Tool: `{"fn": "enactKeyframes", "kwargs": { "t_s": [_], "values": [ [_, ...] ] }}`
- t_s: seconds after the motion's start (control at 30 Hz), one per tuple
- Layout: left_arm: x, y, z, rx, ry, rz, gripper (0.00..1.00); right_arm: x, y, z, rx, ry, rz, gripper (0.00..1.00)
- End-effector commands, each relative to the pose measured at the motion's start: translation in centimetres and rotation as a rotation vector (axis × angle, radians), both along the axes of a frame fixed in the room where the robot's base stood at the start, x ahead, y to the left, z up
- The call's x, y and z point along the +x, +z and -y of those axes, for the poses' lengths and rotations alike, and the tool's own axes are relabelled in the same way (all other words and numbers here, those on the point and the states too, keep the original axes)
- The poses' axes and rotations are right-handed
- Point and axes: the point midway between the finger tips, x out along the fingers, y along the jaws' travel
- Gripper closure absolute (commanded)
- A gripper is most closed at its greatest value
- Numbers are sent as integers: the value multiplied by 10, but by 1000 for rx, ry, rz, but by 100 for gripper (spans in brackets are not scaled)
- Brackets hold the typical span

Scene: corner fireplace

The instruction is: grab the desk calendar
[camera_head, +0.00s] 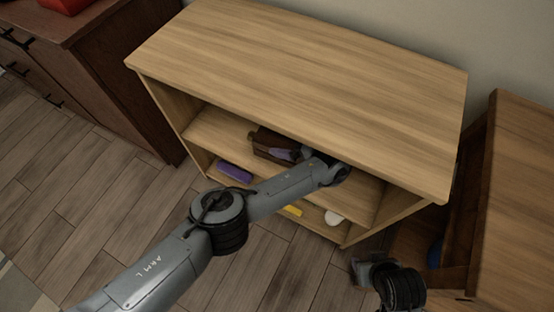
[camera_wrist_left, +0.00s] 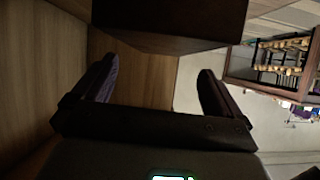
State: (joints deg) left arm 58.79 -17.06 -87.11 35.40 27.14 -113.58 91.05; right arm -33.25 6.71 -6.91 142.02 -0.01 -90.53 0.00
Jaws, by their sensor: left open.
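A dark brown, boxy thing (camera_head: 268,139), which I take for the desk calendar, stands on the upper inner shelf of the light wooden bookcase. In the left wrist view a dark brown block (camera_wrist_left: 170,22) fills the top, just beyond the fingertips. My left gripper (camera_head: 284,154) is inside the shelf opening at this thing, partly hidden by my forearm. In the left wrist view its purple fingers (camera_wrist_left: 158,72) are wide apart with nothing between them. I cannot tell whether they touch the block. My right gripper does not show; only part of my right arm is at lower right.
The bookcase top (camera_head: 310,75) overhangs the opening. A purple item (camera_head: 235,173), a yellow item (camera_head: 292,211) and a white item (camera_head: 333,218) lie on the lower shelf. A dark cabinet (camera_head: 100,70) stands left, a brown wooden unit (camera_head: 520,190) right. The wood floor in front is clear.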

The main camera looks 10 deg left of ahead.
Motion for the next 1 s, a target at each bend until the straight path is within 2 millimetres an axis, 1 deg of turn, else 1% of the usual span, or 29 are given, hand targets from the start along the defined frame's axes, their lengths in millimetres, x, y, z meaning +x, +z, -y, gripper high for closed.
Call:
{"fn": "enactKeyframes", "kwargs": {
  "t_s": [0.03,0.1,0.2,0.3,0.47,0.83,1.0],
  "values": [
    [-4,-10,15,2,-5,14,0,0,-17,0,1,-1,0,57],
    [-8,-10,28,3,-8,31,0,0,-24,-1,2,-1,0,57],
    [-12,-10,40,6,-9,45,0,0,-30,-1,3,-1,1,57],
    [-14,-10,43,9,-7,53,0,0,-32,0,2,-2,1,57],
    [-12,-13,38,9,-6,54,0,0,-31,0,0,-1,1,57],
    [-1,-27,10,8,-6,53,0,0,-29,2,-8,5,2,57],
    [1,-30,5,8,-6,54,0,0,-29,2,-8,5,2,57]
  ]
}}
